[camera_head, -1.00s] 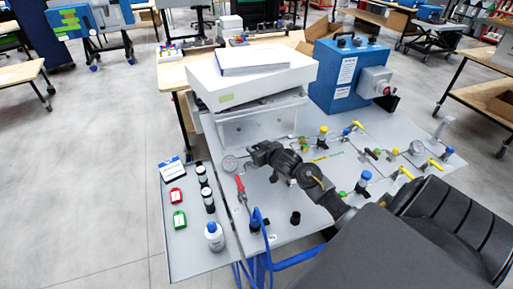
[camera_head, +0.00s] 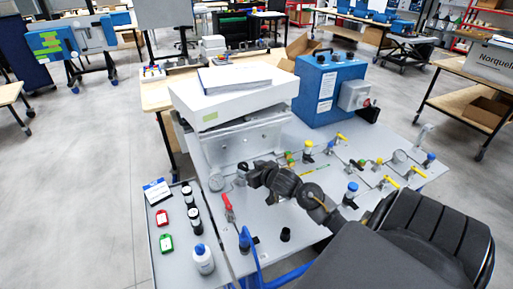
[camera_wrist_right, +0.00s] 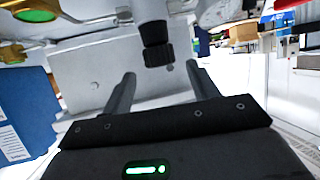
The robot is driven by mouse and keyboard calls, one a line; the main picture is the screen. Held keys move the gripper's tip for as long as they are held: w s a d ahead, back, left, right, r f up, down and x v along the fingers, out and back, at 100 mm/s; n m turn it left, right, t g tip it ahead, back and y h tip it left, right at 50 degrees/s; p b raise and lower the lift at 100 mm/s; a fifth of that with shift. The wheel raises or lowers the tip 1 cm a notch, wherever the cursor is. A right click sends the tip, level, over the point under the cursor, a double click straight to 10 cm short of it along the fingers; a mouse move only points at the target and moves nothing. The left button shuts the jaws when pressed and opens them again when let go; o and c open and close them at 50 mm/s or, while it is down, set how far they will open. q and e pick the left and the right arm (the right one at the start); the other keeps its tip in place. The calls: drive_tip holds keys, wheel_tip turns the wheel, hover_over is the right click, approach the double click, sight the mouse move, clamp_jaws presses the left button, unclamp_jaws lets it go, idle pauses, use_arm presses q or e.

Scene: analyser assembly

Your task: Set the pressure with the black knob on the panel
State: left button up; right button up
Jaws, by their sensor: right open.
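The black knob (camera_wrist_right: 157,45) shows in the right wrist view, on a pale metal fitting at the grey panel (camera_wrist_right: 105,18). That view shows the panel upside down along its top edge. My right gripper (camera_wrist_right: 161,72) is open and empty, with one finger on each side of the knob's line; the knob appears beyond the fingertips. In the head view my right gripper (camera_head: 246,173) is low over the panel (camera_head: 270,215), near a round gauge (camera_head: 216,181). The knob cannot be told apart from the dark gripper there. My left gripper is out of view.
A white box (camera_head: 230,100) stands behind the gripper, with a blue box (camera_head: 330,88) at its right. A red-handled valve (camera_head: 228,207), a black cylinder (camera_head: 285,234) and a blue-topped fitting (camera_head: 244,238) stand nearby. Yellow-handled valves (camera_head: 390,181) are to the right.

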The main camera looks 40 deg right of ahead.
drive_tip(key=v, duration=0.5)
drive_tip(key=shift+s+r, duration=0.15)
drive_tip(key=shift+s, duration=0.2)
drive_tip(key=shift+a, duration=0.1)
